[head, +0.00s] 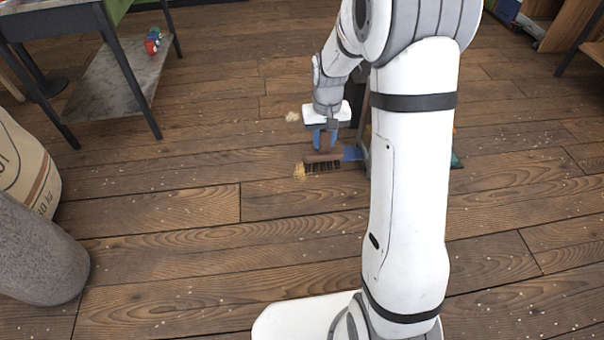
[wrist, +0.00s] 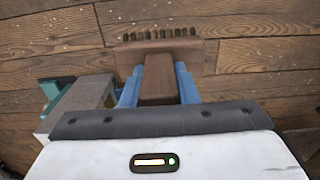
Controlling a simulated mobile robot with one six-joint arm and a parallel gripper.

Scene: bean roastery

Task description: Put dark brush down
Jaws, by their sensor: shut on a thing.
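The dark brush (head: 322,163) has a brown wooden block and dark bristles, and is at floor level in the middle of the head view. My gripper (head: 322,140) is above it, shut on its handle. In the wrist view the brush's wooden head (wrist: 195,55) lies beyond the blue fingertips of my gripper (wrist: 158,85), with the handle between them and the bristles pointing away. I cannot tell whether the bristles touch the floor.
A blue piece (head: 353,152) lies right of the brush, partly behind my arm. A table with a lower shelf (head: 115,88) stands at upper left, and a sack (head: 22,165) at left.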

